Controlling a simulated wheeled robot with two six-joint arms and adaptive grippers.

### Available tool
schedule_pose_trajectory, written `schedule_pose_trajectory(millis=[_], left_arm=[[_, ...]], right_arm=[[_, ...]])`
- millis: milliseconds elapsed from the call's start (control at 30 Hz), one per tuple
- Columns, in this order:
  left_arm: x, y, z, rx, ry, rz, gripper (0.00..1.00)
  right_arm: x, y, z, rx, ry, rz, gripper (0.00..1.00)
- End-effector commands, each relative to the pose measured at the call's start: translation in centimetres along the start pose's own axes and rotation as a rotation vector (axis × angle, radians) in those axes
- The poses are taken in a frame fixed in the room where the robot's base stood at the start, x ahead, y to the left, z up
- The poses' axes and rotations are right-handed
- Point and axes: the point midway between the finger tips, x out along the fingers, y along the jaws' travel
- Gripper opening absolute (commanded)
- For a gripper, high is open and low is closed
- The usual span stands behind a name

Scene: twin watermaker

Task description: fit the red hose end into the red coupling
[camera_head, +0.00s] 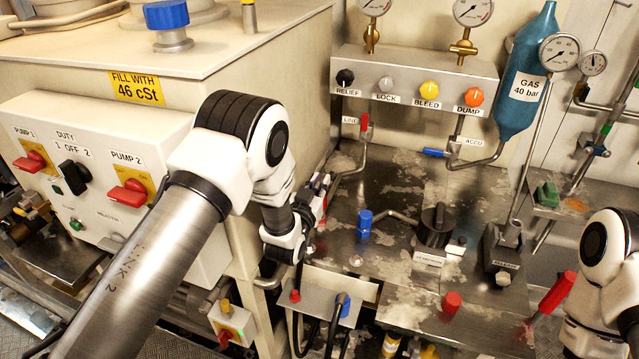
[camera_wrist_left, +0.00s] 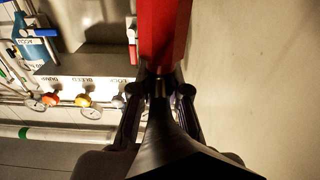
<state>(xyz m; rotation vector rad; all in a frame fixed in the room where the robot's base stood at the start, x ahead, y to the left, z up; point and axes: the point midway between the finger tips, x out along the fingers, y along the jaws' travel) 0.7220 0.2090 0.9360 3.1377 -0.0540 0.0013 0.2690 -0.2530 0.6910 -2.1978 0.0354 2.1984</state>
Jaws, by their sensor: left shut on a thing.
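My left gripper (camera_head: 316,194) is beside the tank's corner, left of the steel bench. In the left wrist view its fingers (camera_wrist_left: 160,92) are shut on the red hose end (camera_wrist_left: 163,40). The red body reaches out past the fingertips, and a black tapered part (camera_wrist_left: 165,135) lies on the near side. In the head view the hose end is mostly hidden by the gripper. A short red fitting (camera_head: 452,302) stands upright on the bench's front right, apart from the gripper; I cannot tell for sure that it is the red coupling. My right gripper is out of view.
A blue fitting (camera_head: 365,222) and a black knob (camera_head: 435,226) stand on the bench. A small box (camera_head: 318,312) in front carries a red cap and a blue hose end. A gauge panel (camera_head: 415,75) is behind. A red lever (camera_head: 556,293) is at right.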

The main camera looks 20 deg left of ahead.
Motion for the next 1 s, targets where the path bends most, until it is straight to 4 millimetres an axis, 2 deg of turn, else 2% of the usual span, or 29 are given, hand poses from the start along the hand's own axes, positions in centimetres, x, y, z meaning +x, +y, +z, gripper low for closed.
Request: schedule_pose_trajectory(millis=[333, 1000], left_arm=[[0.0, 0.0, 0.1, 0.0, 0.001, 0.0, 0.0], [0.0, 0.0, 1.7, 0.0, 0.001, 0.0, 0.0]], right_arm=[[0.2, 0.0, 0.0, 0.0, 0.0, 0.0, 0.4], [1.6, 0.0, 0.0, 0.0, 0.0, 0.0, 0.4]])
